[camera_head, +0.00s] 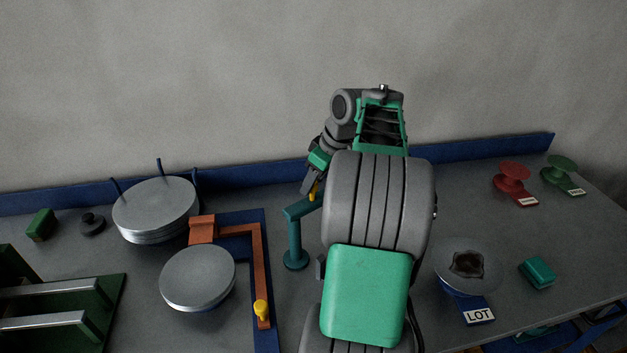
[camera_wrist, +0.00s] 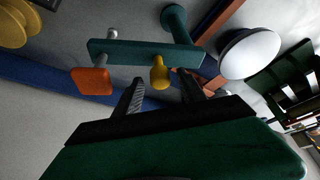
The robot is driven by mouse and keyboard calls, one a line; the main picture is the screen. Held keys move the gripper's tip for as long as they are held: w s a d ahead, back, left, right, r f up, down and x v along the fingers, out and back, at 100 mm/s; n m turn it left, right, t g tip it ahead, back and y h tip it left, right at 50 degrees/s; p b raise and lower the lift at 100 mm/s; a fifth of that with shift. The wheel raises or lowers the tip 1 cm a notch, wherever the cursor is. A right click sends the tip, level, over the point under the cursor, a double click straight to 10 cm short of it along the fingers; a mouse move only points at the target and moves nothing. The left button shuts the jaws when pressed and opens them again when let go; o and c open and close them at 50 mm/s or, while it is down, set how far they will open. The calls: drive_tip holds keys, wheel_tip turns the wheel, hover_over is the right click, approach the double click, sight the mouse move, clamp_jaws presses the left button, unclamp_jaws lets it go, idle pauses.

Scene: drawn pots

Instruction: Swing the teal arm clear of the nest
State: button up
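The teal arm is a flat bar on a round post. Its post (camera_head: 295,240) stands left of my arm in the head view, and its bar (camera_wrist: 130,52) crosses the upper wrist view. A yellow knob (camera_wrist: 159,72) sticks out from the bar, and an orange pad (camera_wrist: 91,82) is at its left end. My gripper (camera_wrist: 161,80) is open, with one finger on each side of the knob and visible gaps to it. In the head view, my gripper (camera_head: 311,187) is at the bar's far end, partly hidden. I cannot tell which thing is the nest.
A silver disc (camera_head: 198,275) stands beside an orange arm (camera_head: 260,265) with a yellow knob, on a blue base. A stack of grey plates (camera_head: 155,207) is behind it. A bowl (camera_head: 470,267) labelled LOT and a green block (camera_head: 538,272) are right. My arm hides the table's middle.

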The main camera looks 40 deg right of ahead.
drive_tip(key=v, duration=0.7)
drive_tip(key=shift+r+p, duration=0.3)
drive_tip(key=shift+r, duration=0.1)
